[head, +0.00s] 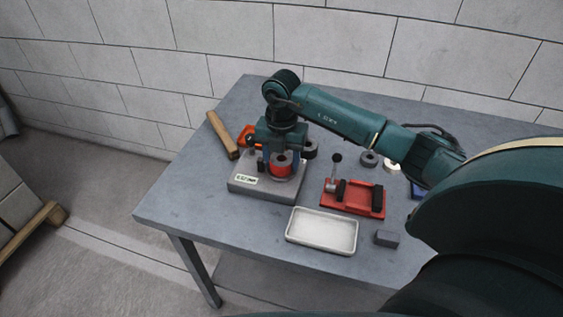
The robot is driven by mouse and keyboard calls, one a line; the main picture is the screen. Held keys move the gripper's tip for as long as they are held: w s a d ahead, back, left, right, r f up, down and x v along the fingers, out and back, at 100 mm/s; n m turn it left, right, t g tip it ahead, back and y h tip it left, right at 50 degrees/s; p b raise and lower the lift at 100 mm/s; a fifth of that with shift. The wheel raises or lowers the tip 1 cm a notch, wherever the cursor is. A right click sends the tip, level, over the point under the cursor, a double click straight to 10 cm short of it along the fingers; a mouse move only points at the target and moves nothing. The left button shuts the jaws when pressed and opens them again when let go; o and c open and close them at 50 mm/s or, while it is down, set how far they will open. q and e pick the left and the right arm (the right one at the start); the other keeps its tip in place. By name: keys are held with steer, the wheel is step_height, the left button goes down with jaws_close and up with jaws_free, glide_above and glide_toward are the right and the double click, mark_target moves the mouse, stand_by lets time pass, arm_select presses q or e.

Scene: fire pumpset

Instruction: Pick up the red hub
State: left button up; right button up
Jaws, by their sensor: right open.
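The red hub (281,172) stands on a grey fixture block (268,190) with a small label on its front, at the middle left of the table. It is a short red cylinder with a grey top. My right gripper (281,158) points down over the hub from above. Its fingers are open and at the hub's top; I cannot tell whether they touch it. The arm and gripper body hide the area behind the hub. My left gripper is not in view.
On the grey table (190,205), a white tray (322,230) lies in front. A red clamp fixture (353,198) with a black-knobbed lever stands right of the block. A small grey block (386,238) lies beside the tray. A wooden-handled tool (222,135) lies at the left edge. The front left is clear.

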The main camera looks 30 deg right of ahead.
steer(key=c, duration=0.9)
steer(key=shift+r, duration=0.1)
